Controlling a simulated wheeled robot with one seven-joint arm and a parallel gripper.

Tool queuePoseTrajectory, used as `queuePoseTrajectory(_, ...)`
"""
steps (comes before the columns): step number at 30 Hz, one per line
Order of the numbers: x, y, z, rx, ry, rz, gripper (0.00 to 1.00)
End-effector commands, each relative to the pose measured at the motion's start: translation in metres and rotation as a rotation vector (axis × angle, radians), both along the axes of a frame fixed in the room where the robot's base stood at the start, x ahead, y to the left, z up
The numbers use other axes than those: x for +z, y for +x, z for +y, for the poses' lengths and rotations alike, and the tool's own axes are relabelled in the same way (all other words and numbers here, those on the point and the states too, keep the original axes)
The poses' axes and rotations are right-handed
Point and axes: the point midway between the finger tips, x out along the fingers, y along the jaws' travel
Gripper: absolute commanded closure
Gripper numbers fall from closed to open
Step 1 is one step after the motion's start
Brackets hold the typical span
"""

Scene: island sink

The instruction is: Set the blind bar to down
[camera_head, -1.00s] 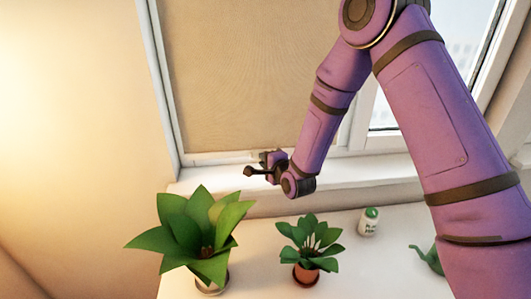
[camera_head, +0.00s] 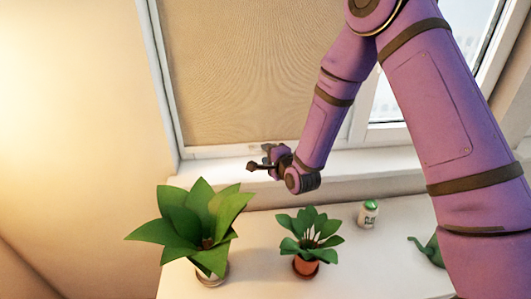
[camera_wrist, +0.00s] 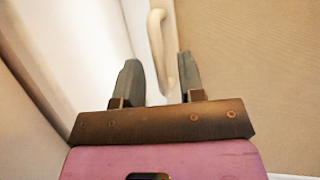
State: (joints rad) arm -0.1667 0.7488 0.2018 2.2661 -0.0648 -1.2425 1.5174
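The tan blind (camera_head: 245,75) covers the left window pane down to just above the sill. A pale strip at its lower edge (camera_head: 215,151) may be the bar or the window frame; I cannot tell. My gripper (camera_head: 262,160) is in front of the lower part of the blind, low over the sill. In the wrist view my gripper (camera_wrist: 158,66) is open, its two grey fingers apart. A white curved handle-like piece (camera_wrist: 158,45) shows between and beyond the fingertips; contact cannot be told. The blind's fabric (camera_wrist: 255,75) fills the right of that view.
A large plant (camera_head: 205,222) and a smaller potted plant (camera_head: 308,240) stand on the white counter below the sill. A small white can with a green lid (camera_head: 368,214) and a green item (camera_head: 430,250) are farther right. A wall (camera_head: 75,130) bounds the left.

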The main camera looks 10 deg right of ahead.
Motion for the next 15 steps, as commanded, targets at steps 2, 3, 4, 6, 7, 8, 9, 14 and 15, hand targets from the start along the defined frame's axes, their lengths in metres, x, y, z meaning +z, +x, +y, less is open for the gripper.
queuePoseTrajectory(2, 0.003, -0.013, -0.006, -0.001, 0.001, 0.000, 0.64)
queuePoseTrajectory(3, 0.004, -0.021, -0.010, -0.001, 0.000, 0.001, 0.64)
queuePoseTrajectory(4, 0.005, -0.026, -0.012, -0.001, -0.001, 0.001, 0.64)
queuePoseTrajectory(6, 0.008, -0.038, -0.017, -0.001, -0.001, 0.001, 0.64)
queuePoseTrajectory(7, 0.009, -0.043, -0.019, -0.001, -0.001, 0.002, 0.64)
queuePoseTrajectory(8, 0.010, -0.048, -0.021, -0.001, 0.000, 0.000, 0.64)
queuePoseTrajectory(9, 0.011, -0.054, -0.024, -0.001, -0.001, 0.001, 0.64)
queuePoseTrajectory(14, 0.014, -0.072, -0.031, 0.000, 0.000, 0.001, 0.64)
queuePoseTrajectory(15, 0.015, -0.075, -0.032, 0.000, 0.000, 0.001, 0.64)
